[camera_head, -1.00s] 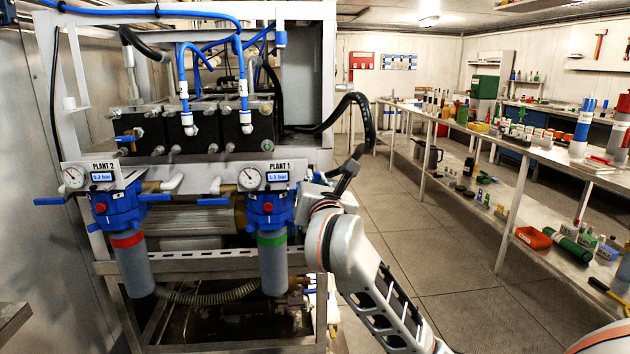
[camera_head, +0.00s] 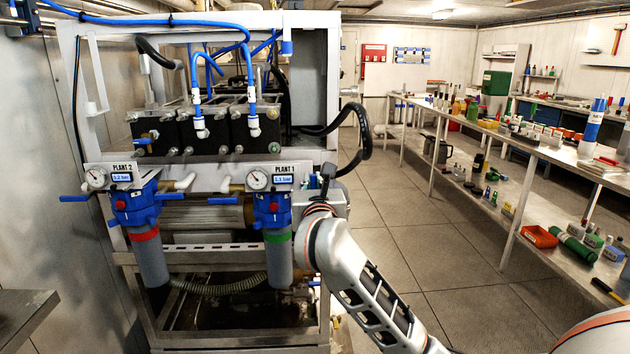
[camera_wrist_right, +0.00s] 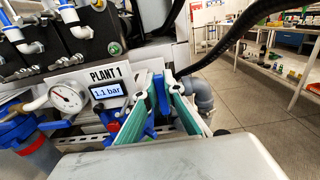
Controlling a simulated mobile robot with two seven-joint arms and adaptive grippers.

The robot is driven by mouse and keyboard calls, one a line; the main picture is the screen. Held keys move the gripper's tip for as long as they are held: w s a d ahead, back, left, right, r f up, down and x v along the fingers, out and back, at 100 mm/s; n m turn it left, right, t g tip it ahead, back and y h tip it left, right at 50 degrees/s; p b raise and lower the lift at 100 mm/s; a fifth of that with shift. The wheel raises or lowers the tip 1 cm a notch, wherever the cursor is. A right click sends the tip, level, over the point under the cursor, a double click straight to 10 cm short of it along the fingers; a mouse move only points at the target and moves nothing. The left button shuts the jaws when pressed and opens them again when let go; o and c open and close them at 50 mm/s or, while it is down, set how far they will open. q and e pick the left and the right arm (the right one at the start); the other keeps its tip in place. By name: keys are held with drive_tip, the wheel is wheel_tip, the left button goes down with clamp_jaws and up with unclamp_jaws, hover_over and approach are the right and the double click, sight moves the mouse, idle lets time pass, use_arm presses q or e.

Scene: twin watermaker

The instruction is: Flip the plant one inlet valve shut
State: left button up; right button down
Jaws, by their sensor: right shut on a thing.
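The plant one unit is a blue filter head (camera_head: 272,208) with a green band and grey bowl, below a panel marked PLANT 1 with a gauge (camera_head: 257,178) and a display reading 1.1 bar (camera_wrist_right: 108,90). A blue lever (camera_head: 226,201) sticks out level on its left side. My right gripper (camera_head: 314,184) is at the right side of this head. In the right wrist view its green-and-white fingers (camera_wrist_right: 158,92) are shut on a blue valve handle (camera_wrist_right: 162,97), mostly hidden between them. Which valve this is cannot be read. My left gripper is not in view.
The plant two unit (camera_head: 134,203), with a red band and blue levers, stands to the left. A black hose (camera_head: 362,140) loops close behind my right gripper. A long bench (camera_head: 530,150) with bottles and tools runs along the right. The floor between is clear.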

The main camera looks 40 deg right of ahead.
sight(313, 183)
drive_tip(key=c, duration=2.1)
unclamp_jaws()
drive_tip(key=shift+c, duration=0.2)
drive_tip(key=shift+a, duration=0.1)
drive_tip(key=v, duration=0.6)
drive_tip(key=shift+s, duration=0.15)
drive_tip(key=shift+v, duration=0.85)
drive_tip(key=shift+s+d, duration=0.1)
drive_tip(key=shift+d, duration=0.1)
